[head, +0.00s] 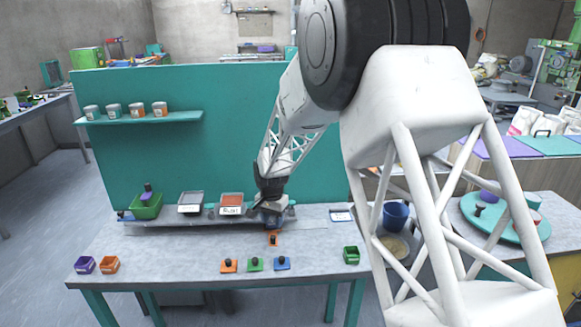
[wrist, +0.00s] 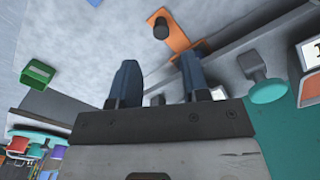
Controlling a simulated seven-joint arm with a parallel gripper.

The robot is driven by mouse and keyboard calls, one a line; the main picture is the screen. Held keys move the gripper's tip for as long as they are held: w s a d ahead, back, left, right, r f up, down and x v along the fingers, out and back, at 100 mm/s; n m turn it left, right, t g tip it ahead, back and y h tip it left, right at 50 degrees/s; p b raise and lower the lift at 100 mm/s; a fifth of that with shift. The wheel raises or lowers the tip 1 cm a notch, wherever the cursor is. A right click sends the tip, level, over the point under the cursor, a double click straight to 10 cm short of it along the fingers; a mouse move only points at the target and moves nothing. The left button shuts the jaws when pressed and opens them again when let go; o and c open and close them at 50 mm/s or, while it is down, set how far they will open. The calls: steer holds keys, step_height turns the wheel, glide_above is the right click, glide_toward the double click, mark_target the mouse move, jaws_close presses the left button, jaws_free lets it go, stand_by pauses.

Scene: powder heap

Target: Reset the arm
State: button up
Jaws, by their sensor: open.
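My gripper (head: 271,218) is over the back part of the grey worktable (head: 190,245), by the right part of the low back shelf. In the wrist view my gripper (wrist: 159,62) shows two dark blue fingers spread apart with nothing between them. An orange piece with a dark knob (head: 273,239) lies on the table just in front of the gripper. It also shows beyond the fingertips in the wrist view (wrist: 182,38), apart from them.
Orange (head: 229,266), green (head: 255,264) and blue (head: 282,263) knobbed pieces lie at the table's front. A green box (head: 351,255) is to their right; purple (head: 84,265) and orange (head: 108,265) boxes sit left. A teal panel (head: 150,95) stands behind. The table's left-middle is clear.

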steer(key=s+d+r+n, duration=0.1)
steer(key=s+d+r, duration=0.3)
steer(key=s+r, duration=0.25)
steer(key=s+d+r+n+t, duration=0.1)
steer(key=s+d+r, duration=0.2)
steer(key=s+r, duration=0.35)
steer(key=s+d+r+n, duration=0.1)
steer(key=s+d+r, duration=0.35)
steer(key=s, duration=0.25)
steer(key=s+d+r+n, duration=0.1)
steer(key=s+d, duration=0.1)
steer(key=s, duration=0.7)
steer(key=s+d+r+n+t, duration=0.1)
steer(key=s+d+r, duration=0.1)
steer(key=s, duration=0.7)
steer(key=s+d+r, duration=0.1)
steer(key=s+d, duration=0.1)
steer(key=s, duration=0.7)
steer(key=shift+d+r+n+t, duration=0.15)
steer(key=shift+r+n+t, duration=0.15)
steer(key=shift+r+n, duration=0.1)
